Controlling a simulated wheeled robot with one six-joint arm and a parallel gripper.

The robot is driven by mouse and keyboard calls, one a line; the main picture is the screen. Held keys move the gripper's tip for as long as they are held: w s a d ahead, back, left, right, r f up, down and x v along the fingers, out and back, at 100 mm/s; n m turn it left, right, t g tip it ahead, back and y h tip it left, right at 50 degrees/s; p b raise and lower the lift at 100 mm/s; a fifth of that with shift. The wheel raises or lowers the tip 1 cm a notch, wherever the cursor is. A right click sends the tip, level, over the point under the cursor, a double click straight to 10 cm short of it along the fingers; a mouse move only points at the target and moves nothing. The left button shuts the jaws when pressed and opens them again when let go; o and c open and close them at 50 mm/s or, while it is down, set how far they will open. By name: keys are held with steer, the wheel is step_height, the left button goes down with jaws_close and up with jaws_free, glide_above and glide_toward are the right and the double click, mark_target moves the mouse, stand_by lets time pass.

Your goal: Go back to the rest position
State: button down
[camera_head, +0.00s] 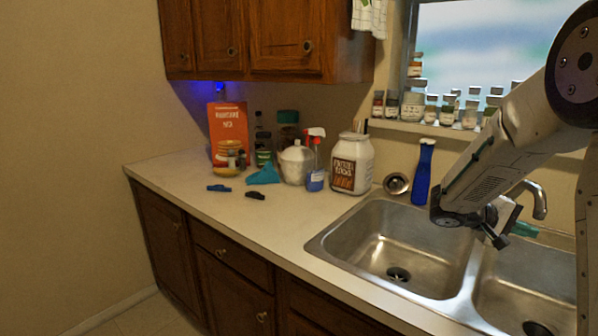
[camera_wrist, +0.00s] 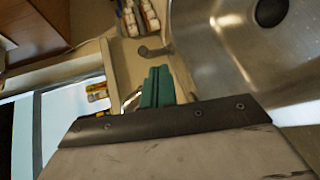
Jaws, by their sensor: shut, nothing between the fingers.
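My gripper (camera_head: 500,238) hangs at the end of my arm over the right part of the double sink, near the divider and in front of the faucet. It is shut and holds nothing. In the wrist view, a dark edge with screws and a pale body, parts of my gripper, fill the bottom. A teal-green object (camera_head: 524,229) is close behind the gripper by the faucet. It also shows in the wrist view (camera_wrist: 157,88), just beyond the dark edge. I cannot tell whether the gripper touches it.
The steel sink (camera_head: 335,240) is empty. A blue bottle (camera_head: 423,175), a white jar (camera_head: 351,165), a spray bottle (camera_head: 315,178) and an orange box (camera_head: 228,130) stand along the back. Small jars (camera_head: 430,112) line the window sill. The front left counter is mostly clear.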

steer(key=s+a+r+t+y, duration=0.1)
steer(key=s+a+r+y, duration=0.1)
steer(key=s+a+y, duration=0.5)
steer(key=s+a+r+t+y, duration=0.2)
steer(key=s+a+y, duration=0.5)
steer(key=s+a, duration=1.3)
steer(key=shift+s+a+r+n+y, duration=0.15)
steer(key=shift+s+a+n+y, duration=0.15)
steer(key=shift+s, duration=0.75)
